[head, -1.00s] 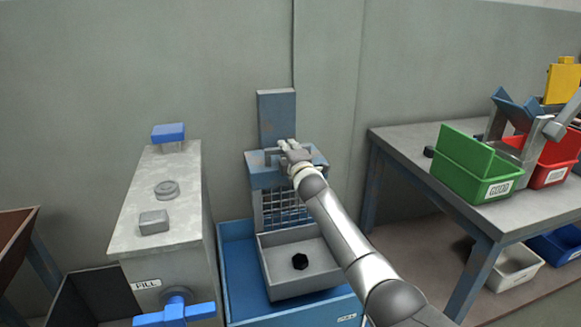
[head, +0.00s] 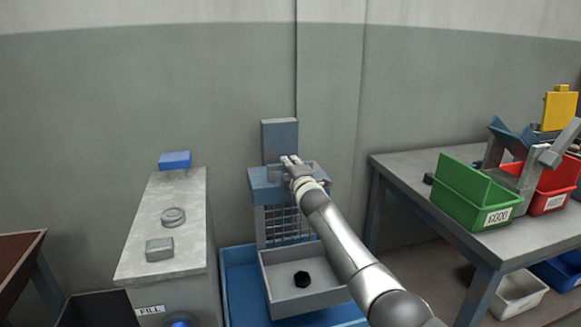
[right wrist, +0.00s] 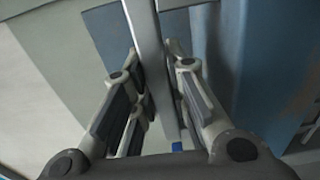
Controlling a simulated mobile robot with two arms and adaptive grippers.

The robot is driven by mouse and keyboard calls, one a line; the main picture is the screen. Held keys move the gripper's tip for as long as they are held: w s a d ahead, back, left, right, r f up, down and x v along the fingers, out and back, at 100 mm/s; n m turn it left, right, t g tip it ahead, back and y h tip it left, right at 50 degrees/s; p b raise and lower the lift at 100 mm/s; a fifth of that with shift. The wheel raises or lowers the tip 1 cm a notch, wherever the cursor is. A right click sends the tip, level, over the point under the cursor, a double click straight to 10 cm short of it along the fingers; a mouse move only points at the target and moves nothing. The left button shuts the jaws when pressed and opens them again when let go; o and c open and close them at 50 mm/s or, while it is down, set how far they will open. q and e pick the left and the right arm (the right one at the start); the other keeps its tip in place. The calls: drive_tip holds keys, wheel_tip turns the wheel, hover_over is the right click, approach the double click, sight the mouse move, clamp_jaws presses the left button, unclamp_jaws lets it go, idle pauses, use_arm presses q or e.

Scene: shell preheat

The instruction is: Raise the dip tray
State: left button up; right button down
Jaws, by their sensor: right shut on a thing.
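The dip tray (head: 335,291) is a grey open tray with a dark hex piece (head: 302,279) in it. It hangs in front of a wire-grid frame under a blue carriage (head: 262,187), over a blue basin (head: 242,295). My right gripper (head: 292,168) is at the carriage's top handle. In the right wrist view its fingers (right wrist: 153,62) are shut on a grey handle bar (right wrist: 148,35), one finger on each side. The tray looks level and above the basin floor. My left gripper is not in view.
A grey FILL cabinet (head: 140,251) with a blue knob (head: 175,160) stands left of the basin. A blue post (head: 280,138) rises behind the carriage. At right a workbench (head: 400,177) holds green (head: 470,190) and red (head: 548,199) bins. My right arm crosses in front.

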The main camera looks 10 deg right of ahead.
drive_tip(key=c, duration=1.5)
unclamp_jaws()
drive_tip(key=shift+r, duration=0.5)
drive_tip(key=shift+o, duration=0.6)
drive_tip(key=shift+f, duration=0.1)
drive_tip(key=shift+f, duration=0.2)
drive_tip(key=shift+s+d, duration=0.15)
drive_tip(key=shift+s, duration=0.6)
drive_tip(key=s, duration=1)
drive_tip(key=shift+s+r, duration=0.15)
drive_tip(key=shift+s, duration=0.15)
